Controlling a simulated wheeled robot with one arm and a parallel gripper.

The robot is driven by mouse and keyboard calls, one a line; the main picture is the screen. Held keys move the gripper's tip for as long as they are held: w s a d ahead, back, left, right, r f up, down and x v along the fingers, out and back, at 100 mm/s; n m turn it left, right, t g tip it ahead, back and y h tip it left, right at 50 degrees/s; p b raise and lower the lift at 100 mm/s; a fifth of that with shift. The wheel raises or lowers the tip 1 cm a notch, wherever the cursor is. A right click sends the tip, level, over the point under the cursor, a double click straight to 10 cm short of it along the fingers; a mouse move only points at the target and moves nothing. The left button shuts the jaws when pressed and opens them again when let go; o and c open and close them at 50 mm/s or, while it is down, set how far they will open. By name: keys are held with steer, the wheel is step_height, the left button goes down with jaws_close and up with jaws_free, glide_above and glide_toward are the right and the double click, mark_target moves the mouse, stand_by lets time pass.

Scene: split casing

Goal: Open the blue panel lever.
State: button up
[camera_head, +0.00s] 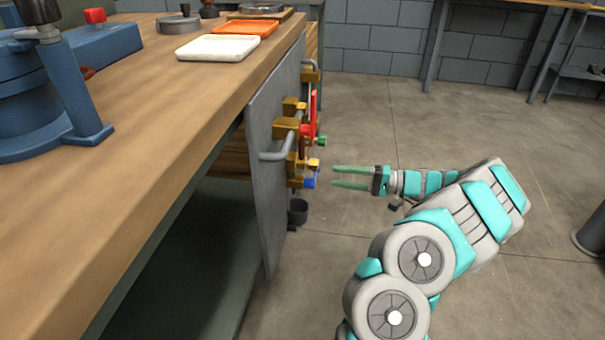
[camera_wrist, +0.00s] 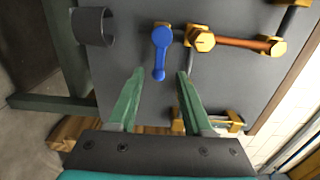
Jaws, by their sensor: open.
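The blue lever (camera_head: 310,182) is low on the grey panel (camera_head: 265,185) at the side of the workbench. In the wrist view the blue lever (camera_wrist: 161,48) has a round head at the top and a narrow arm pointing down the picture. My gripper (camera_head: 334,178) is open and empty, with its green fingers pointing at the panel. In the head view a small gap separates the fingertips from the blue lever. In the wrist view the lever's lower end shows between the two fingertips (camera_wrist: 160,74).
Brass blocks (camera_head: 291,106), a red handle (camera_head: 310,120) and a grey bar handle (camera_head: 277,155) stick out of the panel near the lever. A dark cup (camera_head: 298,211) is mounted below. The workbench (camera_head: 170,120) carries trays and blue equipment. Open floor lies right of the panel.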

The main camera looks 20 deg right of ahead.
mark_target(315, 174)
steer(key=shift+x, duration=3.85)
steer(key=shift+c, duration=0.2)
jaws_close()
steer(key=shift+f, duration=0.1)
